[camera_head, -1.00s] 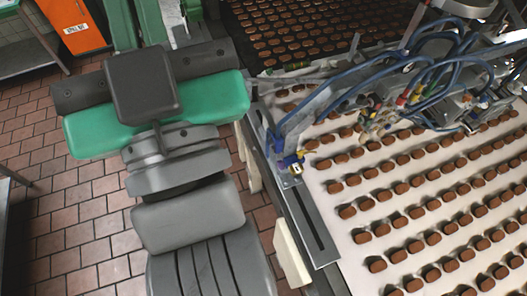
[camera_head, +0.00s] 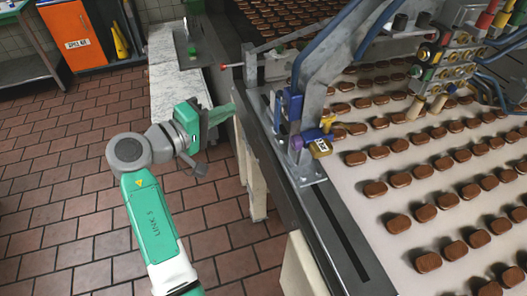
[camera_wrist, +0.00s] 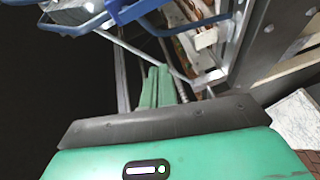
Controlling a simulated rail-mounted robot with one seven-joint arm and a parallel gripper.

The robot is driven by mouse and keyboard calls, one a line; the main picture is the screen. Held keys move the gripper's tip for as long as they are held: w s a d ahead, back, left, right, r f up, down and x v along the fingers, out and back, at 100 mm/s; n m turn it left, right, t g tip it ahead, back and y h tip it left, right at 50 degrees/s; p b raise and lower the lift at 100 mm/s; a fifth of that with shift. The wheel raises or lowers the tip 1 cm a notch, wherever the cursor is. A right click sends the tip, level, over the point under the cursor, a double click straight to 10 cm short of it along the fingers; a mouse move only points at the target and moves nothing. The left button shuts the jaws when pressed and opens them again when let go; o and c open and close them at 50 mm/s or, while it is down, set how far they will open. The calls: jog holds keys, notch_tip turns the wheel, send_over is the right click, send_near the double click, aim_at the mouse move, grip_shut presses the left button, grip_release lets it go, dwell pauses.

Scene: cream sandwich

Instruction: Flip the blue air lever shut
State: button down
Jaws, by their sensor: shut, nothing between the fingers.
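Blue valve parts are fixed on a metal post at the conveyor's near-left corner. My gripper (camera_head: 226,112) is left of the post, apart from these parts, beside the conveyor's edge. In the wrist view, its green fingers (camera_wrist: 155,86) are together with nothing between them. Blue tubular parts (camera_wrist: 75,25) show beyond them; the lever is not clear there.
The conveyor frame (camera_head: 325,225) runs along my gripper's right side. A red-tipped rod (camera_head: 224,66) juts left from it. A pale stone-like counter (camera_head: 178,85) stands behind. Rows of brown biscuits (camera_head: 424,213) lie on the white belt. The tiled floor (camera_head: 60,200) at left is clear.

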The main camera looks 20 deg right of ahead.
jog(key=shift+n+g+h, duration=0.5)
jog(key=shift+g+h, duration=0.1)
jog(key=shift+h, duration=0.1)
jog(key=f, duration=0.1)
jog(key=f+b, duration=0.1)
jog(key=f, duration=0.1)
jog(key=f+b, duration=0.1)
jog(key=shift+s+a+f, duration=0.1)
jog(key=shift+a+f, duration=0.25)
jog(key=shift+a, duration=0.05)
jog(key=b+x, duration=0.4)
jog(key=x, duration=0.7)
jog(key=shift+s+a, duration=0.25)
jog(key=shift+s, duration=0.85)
jog(key=shift+s+a, duration=0.25)
jog(key=shift+s, duration=0.85)
